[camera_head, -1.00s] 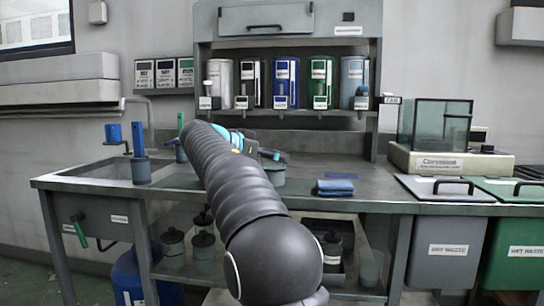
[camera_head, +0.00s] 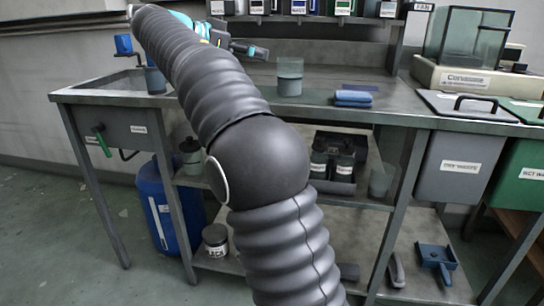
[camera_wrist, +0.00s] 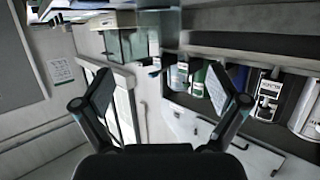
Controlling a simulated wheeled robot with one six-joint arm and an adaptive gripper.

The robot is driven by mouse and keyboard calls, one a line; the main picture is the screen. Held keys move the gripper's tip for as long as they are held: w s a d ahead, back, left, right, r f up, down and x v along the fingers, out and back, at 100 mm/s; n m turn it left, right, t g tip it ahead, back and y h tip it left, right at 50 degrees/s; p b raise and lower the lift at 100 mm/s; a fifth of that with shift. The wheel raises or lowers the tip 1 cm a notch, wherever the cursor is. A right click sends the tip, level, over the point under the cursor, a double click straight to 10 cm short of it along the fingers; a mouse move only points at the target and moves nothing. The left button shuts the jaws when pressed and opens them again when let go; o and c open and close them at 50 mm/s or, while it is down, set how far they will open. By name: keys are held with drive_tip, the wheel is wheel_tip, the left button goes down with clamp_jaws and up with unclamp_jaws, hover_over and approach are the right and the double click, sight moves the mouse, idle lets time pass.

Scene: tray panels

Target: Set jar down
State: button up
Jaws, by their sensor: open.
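A grey jar (camera_head: 290,78) with a pale clear upper part stands upright on the metal worktop (camera_head: 225,103), right of my arm. My gripper (camera_head: 252,50) is behind and left of the jar, apart from it and above the worktop. In the wrist view my gripper (camera_wrist: 158,95) has its two dark fingers spread wide, with nothing between them. The jar cannot be made out in the wrist view.
A folded blue cloth (camera_head: 352,97) lies right of the jar. A blue-handled thing (camera_head: 154,78) stands near the sink at left. Lidded bins (camera_head: 450,150) adjoin the right end. Labelled containers (camera_wrist: 268,92) line a shelf in the wrist view.

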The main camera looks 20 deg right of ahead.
drive_tip(key=s+a+f+n+t+y, duration=0.1)
drive_tip(key=s+f+n+y, duration=0.3)
drive_tip(key=s+f, duration=0.6)
drive_tip(key=s+a+f+n+t+y, duration=0.1)
drive_tip(key=s+a+f+n+y, duration=0.3)
drive_tip(key=s+f, duration=0.7)
drive_tip(key=s+a+f+n+y, duration=0.3)
drive_tip(key=s+f+n+y, duration=0.3)
drive_tip(key=s+f, duration=0.5)
drive_tip(key=s+n, duration=0.1)
drive_tip(key=s, duration=0.2)
drive_tip(key=shift+s+n+t, duration=0.25)
drive_tip(key=shift+n+t, duration=0.15)
